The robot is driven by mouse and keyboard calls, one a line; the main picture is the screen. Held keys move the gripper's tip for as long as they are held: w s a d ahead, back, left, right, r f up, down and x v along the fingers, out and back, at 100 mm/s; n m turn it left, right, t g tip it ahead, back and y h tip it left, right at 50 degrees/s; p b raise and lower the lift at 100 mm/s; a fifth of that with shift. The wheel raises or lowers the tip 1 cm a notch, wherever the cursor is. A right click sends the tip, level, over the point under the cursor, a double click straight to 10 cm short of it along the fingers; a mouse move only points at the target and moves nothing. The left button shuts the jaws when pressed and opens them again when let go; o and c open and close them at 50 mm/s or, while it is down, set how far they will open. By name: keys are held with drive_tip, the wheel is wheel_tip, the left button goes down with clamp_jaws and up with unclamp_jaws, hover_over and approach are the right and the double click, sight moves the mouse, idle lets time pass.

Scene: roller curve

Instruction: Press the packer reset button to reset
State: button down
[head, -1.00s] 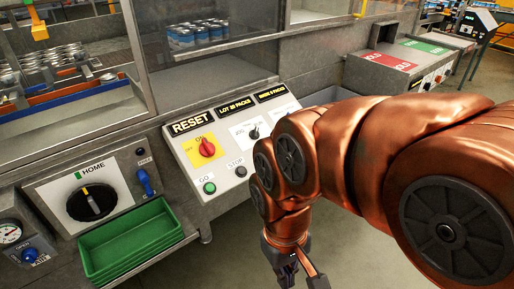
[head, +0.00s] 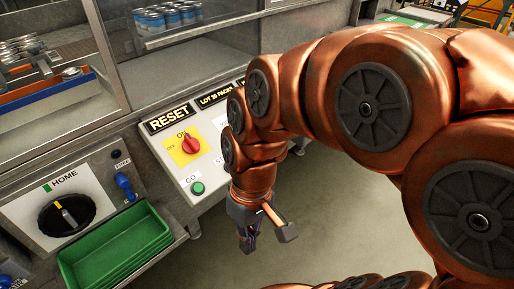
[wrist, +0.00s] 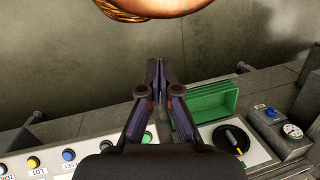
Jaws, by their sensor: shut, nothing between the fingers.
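The sloped control panel (head: 185,175) with a black RESET sign (head: 169,117) carries a red rotary switch on a yellow plate (head: 190,145) and a green GO button (head: 197,188). My arm hides its right part. In the wrist view, the panel shows a blue button (wrist: 68,155), a yellow button (wrist: 33,161) and, beside my finger, a green button (wrist: 147,137). The blue button's label is too small to read surely. My gripper (head: 247,244) is shut and empty, in front of the panel and apart from it; its fingertips also show in the wrist view (wrist: 156,65).
A green tray (head: 70,268) sits left of the panel, below the HOME dial (head: 66,215). A blue-handled valve (head: 124,186) stands beside the dial. Cans (head: 168,18) stand behind glass above. Open floor (head: 340,225) lies in front of the panel.

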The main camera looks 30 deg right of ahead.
drive_tip(key=w+d+f+n+t+y+b, duration=0.1)
drive_tip(key=w+t+y+b, duration=0.2)
drive_tip(key=w, duration=0.7)
drive_tip(key=w+d+f+n+t+y+b, duration=0.15)
drive_tip(key=w+y, duration=0.25)
drive_tip(key=w, duration=0.6)
drive_tip(key=w+d+f+t+b, duration=0.1)
drive_tip(key=w+d+t, duration=0.1)
drive_tip(key=d, duration=0.6)
drive_tip(key=w+d+f+m+t+b, duration=0.1)
drive_tip(key=w+d+t+b, duration=0.1)
drive_tip(key=w+d, duration=0.3)
drive_tip(key=w+d+f+t+b, duration=0.1)
drive_tip(key=w+d+t, duration=0.2)
drive_tip(key=d, duration=0.9)
drive_tip(key=shift+w+d+t, duration=0.35)
drive_tip(key=shift+t, duration=0.4)
drive_tip(key=shift+f+m, duration=0.15)
drive_tip(key=shift+m, duration=0.1)
drive_tip(key=shift+w+a+f+b, duration=0.25)
drive_tip(key=shift+w+f, duration=0.45)
drive_tip(key=shift+f, duration=0.55)
drive_tip(key=shift+w+a+f+b, duration=0.1)
drive_tip(key=shift+w+f+b, duration=0.15)
drive_tip(key=shift+w+f, duration=0.8)
drive_tip(key=shift+w+a+f+b, duration=0.25)
drive_tip(key=shift+w+f, duration=0.15)
drive_tip(key=shift+f, duration=1.1)
